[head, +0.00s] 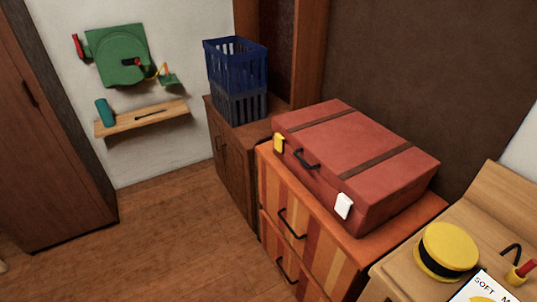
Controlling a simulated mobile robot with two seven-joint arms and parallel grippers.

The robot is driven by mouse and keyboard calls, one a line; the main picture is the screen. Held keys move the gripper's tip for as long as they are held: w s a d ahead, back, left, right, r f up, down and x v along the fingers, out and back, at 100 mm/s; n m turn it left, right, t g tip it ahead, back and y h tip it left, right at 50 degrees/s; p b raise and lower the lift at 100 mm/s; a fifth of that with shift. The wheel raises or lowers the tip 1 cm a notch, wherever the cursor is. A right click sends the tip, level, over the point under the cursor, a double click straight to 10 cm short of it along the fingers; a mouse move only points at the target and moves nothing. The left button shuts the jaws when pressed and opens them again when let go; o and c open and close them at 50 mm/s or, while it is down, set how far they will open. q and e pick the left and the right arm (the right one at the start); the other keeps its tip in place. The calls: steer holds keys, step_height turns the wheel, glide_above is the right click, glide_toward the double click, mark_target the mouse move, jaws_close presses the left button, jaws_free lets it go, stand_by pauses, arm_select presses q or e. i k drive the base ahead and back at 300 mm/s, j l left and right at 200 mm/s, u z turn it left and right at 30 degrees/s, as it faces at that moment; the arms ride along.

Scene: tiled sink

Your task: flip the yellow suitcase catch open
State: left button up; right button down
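A red suitcase (352,158) with two dark straps lies flat on an orange striped chest of drawers (268,172). Its yellow catch (279,144) is at the left end of the front side, near the lid seam. A white catch (343,206) is at the right end of the same side. A black handle (306,160) sits between them. The lid looks closed. The yellow catch is small, and I cannot tell its exact position. Neither of my grippers is in the head view.
A blue crate (236,79) stands on a brown cabinet (237,143) behind the suitcase. A yellow hat (448,247) with a black band sits on a wooden surface at the lower right. A wardrobe (52,130) stands at left. The floor (165,225) between is clear.

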mark_target(279, 139)
steer(key=i+j, duration=0.25)
steer(key=j, duration=0.15)
steer(key=i+j, duration=0.2)
steer(key=j, duration=0.2)
steer(key=i+j, duration=0.25)
steer(key=j, duration=0.15)
steer(key=i+j+u, duration=0.1)
steer(key=j, duration=0.3)
steer(key=i, duration=0.1)
